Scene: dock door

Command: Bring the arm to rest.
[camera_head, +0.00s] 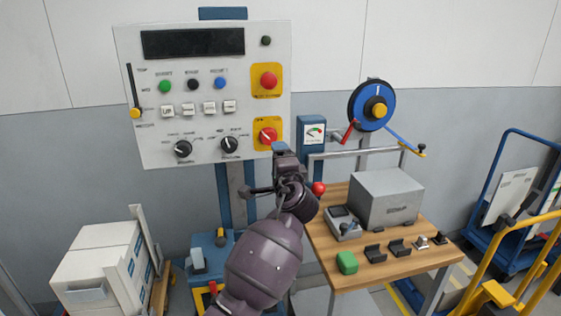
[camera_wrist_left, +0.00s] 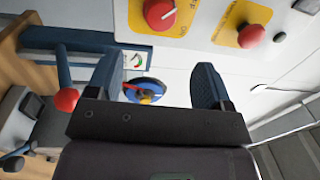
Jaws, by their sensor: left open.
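My left arm rises from the bottom middle of the head view. Its gripper (camera_head: 283,150) is just below and right of the red rotary switch (camera_head: 267,136) on the lower yellow plate of the white control panel (camera_head: 200,60). In the left wrist view the two blue fingers of the left gripper (camera_wrist_left: 157,75) stand wide apart, with nothing held between them. The red rotary switch (camera_wrist_left: 160,13) lies past the fingertips there, apart from them. The gap to the panel is hard to judge. My right gripper is in neither view.
A red-knobbed lever (camera_head: 318,188) stands close right of my arm, and beside the left finger in the wrist view (camera_wrist_left: 66,99). A wooden table (camera_head: 330,270) carries a grey box (camera_head: 386,198) and small parts. A gauge box (camera_head: 312,138) and a blue wheel (camera_head: 360,108) stand behind.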

